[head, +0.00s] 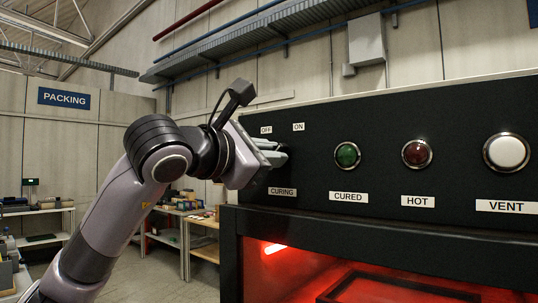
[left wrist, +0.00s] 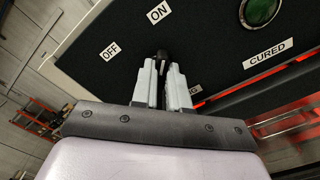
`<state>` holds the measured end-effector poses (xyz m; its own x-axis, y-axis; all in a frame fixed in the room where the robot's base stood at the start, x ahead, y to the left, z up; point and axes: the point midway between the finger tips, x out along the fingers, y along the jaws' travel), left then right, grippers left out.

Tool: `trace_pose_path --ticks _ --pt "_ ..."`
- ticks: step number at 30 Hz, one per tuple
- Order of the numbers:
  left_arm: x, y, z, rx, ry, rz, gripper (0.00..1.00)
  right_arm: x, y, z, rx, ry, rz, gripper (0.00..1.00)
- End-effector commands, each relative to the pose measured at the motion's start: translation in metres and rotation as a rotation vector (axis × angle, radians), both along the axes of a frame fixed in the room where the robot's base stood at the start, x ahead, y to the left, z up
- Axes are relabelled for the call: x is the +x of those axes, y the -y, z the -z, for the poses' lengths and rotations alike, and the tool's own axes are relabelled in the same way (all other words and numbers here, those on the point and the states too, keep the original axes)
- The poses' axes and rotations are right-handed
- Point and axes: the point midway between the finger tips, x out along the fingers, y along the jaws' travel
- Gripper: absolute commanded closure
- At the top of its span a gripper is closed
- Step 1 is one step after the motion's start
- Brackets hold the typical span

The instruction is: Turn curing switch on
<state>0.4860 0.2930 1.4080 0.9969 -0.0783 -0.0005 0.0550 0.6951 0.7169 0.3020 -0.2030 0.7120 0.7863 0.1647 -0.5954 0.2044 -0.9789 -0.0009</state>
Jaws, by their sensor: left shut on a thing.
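The curing switch (left wrist: 162,56) is a small black knob on the dark panel, seen in the left wrist view between my left gripper's fingertips. My left gripper (head: 277,152) is at the panel's left end, above the CURING label (head: 282,191). The left wrist view shows its pale fingers (left wrist: 163,75) shut on the knob. The OFF label (head: 266,129) and the ON label (head: 299,127) are above the fingers, OFF left of ON. The fingers hide the switch in the head view, and I cannot tell which label it points to. My right gripper is not in view.
Right of the switch are a green CURED lamp (head: 347,155), a dark red HOT lamp (head: 417,153) and a white VENT button (head: 506,152). Below the panel is an open chamber (head: 300,272) glowing red. Shelves and benches (head: 205,250) stand far behind at left.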

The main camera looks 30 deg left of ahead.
Motion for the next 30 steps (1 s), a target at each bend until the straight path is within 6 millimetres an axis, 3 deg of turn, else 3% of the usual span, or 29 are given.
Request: trace_pose_path --ticks 8,9,11,21,30 --pt "0.0 0.0 0.001 0.006 -0.001 0.0 1.0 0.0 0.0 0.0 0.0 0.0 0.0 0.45" --pt "0.0 0.0 0.001 0.006 -0.001 0.0 0.76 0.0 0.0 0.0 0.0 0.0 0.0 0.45" --pt "0.0 0.0 0.001 0.005 0.0 0.001 0.61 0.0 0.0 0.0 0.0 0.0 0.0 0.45" --pt "-0.004 0.0 0.001 0.002 0.002 0.0 0.61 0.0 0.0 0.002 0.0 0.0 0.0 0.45" --pt "-0.049 -0.004 0.001 0.004 0.005 -0.001 0.61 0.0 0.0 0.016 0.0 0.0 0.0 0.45"
